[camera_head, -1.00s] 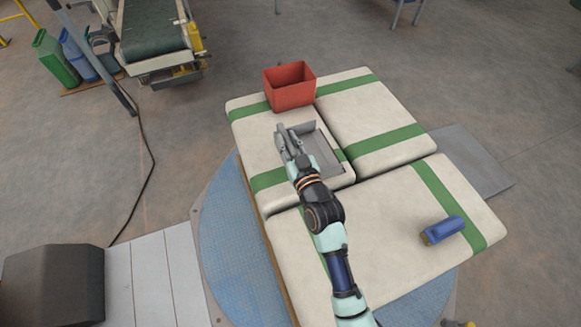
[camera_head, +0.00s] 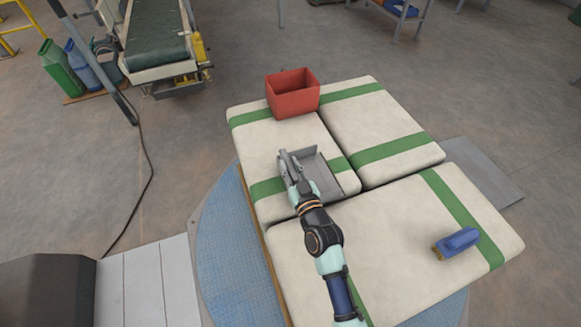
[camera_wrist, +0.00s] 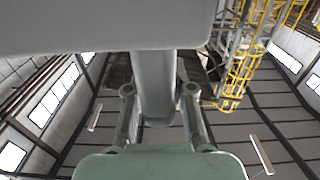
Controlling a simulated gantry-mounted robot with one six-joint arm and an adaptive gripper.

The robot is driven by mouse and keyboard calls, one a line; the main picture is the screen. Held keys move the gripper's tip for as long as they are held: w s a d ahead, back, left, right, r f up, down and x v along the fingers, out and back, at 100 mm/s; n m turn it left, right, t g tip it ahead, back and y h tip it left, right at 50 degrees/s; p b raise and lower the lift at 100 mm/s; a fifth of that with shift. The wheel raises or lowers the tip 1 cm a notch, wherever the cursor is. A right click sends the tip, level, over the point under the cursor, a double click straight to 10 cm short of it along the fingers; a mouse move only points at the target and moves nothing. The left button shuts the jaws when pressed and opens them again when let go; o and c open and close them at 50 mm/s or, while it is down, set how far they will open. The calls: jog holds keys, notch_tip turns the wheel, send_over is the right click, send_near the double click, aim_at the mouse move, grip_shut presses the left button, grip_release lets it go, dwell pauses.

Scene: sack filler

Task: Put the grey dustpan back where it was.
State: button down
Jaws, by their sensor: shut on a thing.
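The grey dustpan (camera_head: 322,177) is over the left sack of the pallet load in the head view, near that sack's green stripe. My gripper (camera_head: 288,158) is shut on the dustpan at its left side. In the wrist view the dustpan's handle (camera_wrist: 155,85) runs between the two fingers of my gripper (camera_wrist: 158,105), and its grey pan (camera_wrist: 100,25) fills the top. I cannot tell whether the dustpan touches the sack.
A red bin (camera_head: 293,95) stands on the sacks at the back. A blue brush-like object (camera_head: 458,242) lies on the front sack (camera_head: 400,235) at right. The back right sack (camera_head: 370,120) is clear. A conveyor (camera_head: 158,35) stands at the back left.

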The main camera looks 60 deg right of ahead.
jog(key=c, duration=1)
grip_release()
jog(key=shift+r, duration=0.1)
jog(key=v, duration=1.2)
jog(key=shift+p, duration=0.4)
jog(key=w+a+r+n+y, duration=0.2)
jog(key=w+a+r+y, duration=0.15)
jog(key=a, duration=0.35)
jog(key=w+a+r+n+t+y, duration=0.1)
jog(key=w+a+r+n+y, duration=0.15)
jog(key=w+a, duration=0.35)
jog(key=w+a+r+n+y, duration=0.3)
jog(key=a+y, duration=0.1)
jog(key=a, duration=0.4)
jog(key=a+r, duration=0.1)
jog(key=a, duration=0.2)
jog(key=s+a+r+g+y, duration=0.1)
jog(key=a, duration=0.3)
jog(key=s+a+r+g, duration=0.1)
jog(key=a, duration=0.3)
jog(key=shift+s+a+r+y, duration=0.1)
jog(key=shift+a+y, duration=0.15)
jog(key=shift+y, duration=0.05)
